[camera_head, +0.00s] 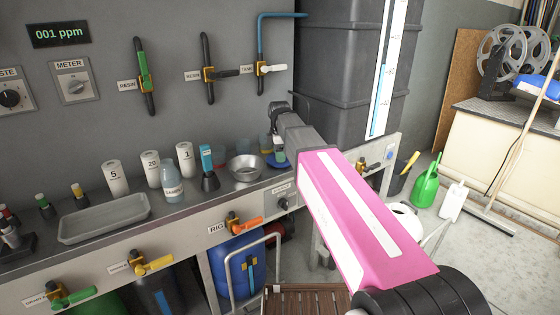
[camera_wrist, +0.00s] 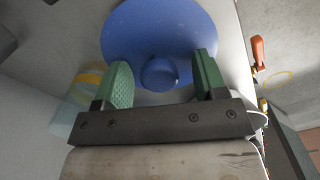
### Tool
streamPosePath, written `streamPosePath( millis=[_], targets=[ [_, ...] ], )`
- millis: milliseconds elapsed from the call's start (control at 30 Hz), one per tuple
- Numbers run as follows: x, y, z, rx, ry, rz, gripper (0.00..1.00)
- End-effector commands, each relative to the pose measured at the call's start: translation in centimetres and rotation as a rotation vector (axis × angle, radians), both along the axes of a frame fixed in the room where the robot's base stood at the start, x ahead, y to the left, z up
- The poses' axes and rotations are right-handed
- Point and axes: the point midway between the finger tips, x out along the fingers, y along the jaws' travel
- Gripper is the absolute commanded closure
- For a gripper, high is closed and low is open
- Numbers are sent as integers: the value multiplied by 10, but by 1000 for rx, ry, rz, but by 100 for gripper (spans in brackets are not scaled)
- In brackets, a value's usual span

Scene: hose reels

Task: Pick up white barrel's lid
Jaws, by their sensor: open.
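A round blue lid (camera_wrist: 125,35) with a central knob (camera_wrist: 159,74) fills the upper middle of the wrist view. In the head view, the blue lid (camera_head: 270,162) lies on the bench, mostly hidden by my gripper. My gripper (camera_wrist: 162,66) is open, with one green finger on each side of the knob. A gap shows between the knob and each finger. In the head view, my gripper (camera_head: 279,155) points down over the lid. A white round container (camera_head: 407,212) on the floor, partly hidden behind my pink arm, may be the white barrel.
A metal bowl (camera_head: 245,168) and a blue brush-like tool (camera_head: 207,160) stand left of my gripper. White cylinders (camera_head: 115,178) and a grey tray (camera_head: 104,219) are farther left. A dark tank (camera_head: 345,75) rises behind on the right. Valve handles (camera_head: 247,224) stick out from the bench front.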

Motion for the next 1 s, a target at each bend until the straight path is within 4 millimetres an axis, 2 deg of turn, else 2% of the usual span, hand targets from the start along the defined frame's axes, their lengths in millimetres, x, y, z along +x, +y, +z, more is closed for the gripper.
streamPosePath(
  millis=[167, 333, 767, 1000],
  targets=[
    [0, 0, 0, 0, -1, 0, 35],
    [0, 0, 0, 0, 0, 0, 87],
    [0, 0, 3, 0, -1, 0, 89],
    [1, 0, 25, 0, -2, 0, 89]
  ],
)
